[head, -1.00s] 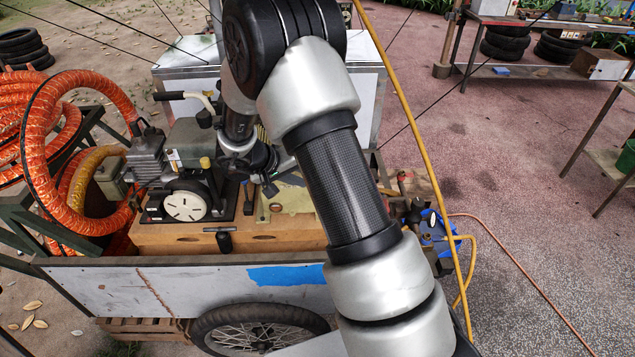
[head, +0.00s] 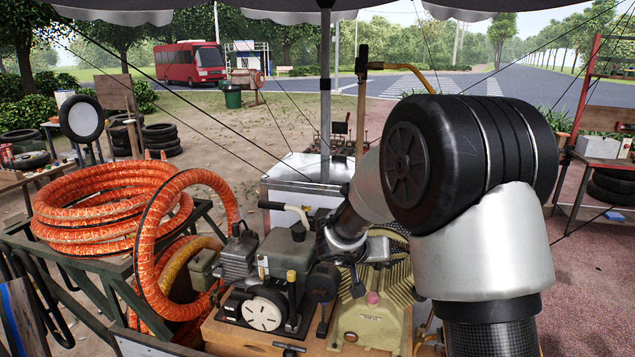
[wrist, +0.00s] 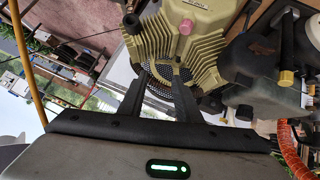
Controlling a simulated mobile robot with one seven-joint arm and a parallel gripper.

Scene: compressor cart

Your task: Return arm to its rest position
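My arm (head: 490,240) fills the right of the head view, with its silver and black links bent above the cart. My gripper (wrist: 163,80) shows in the wrist view with its two dark fingers apart and nothing held between them. An olive finned compressor pump (wrist: 182,45) is beyond the fingertips, and a round mesh guard shows through the gap. I cannot tell whether the fingers touch it. The same pump (head: 372,318) stands on the cart in the head view, partly behind my arm. The fingers are not clear in the head view.
A small engine (head: 262,308) with a white disc is left of the pump on the wooden cart deck (head: 235,338). Coiled orange hose (head: 105,205) lies on a green stand at left. A yellow pole (head: 362,105) and thin dark lines rise near my arm.

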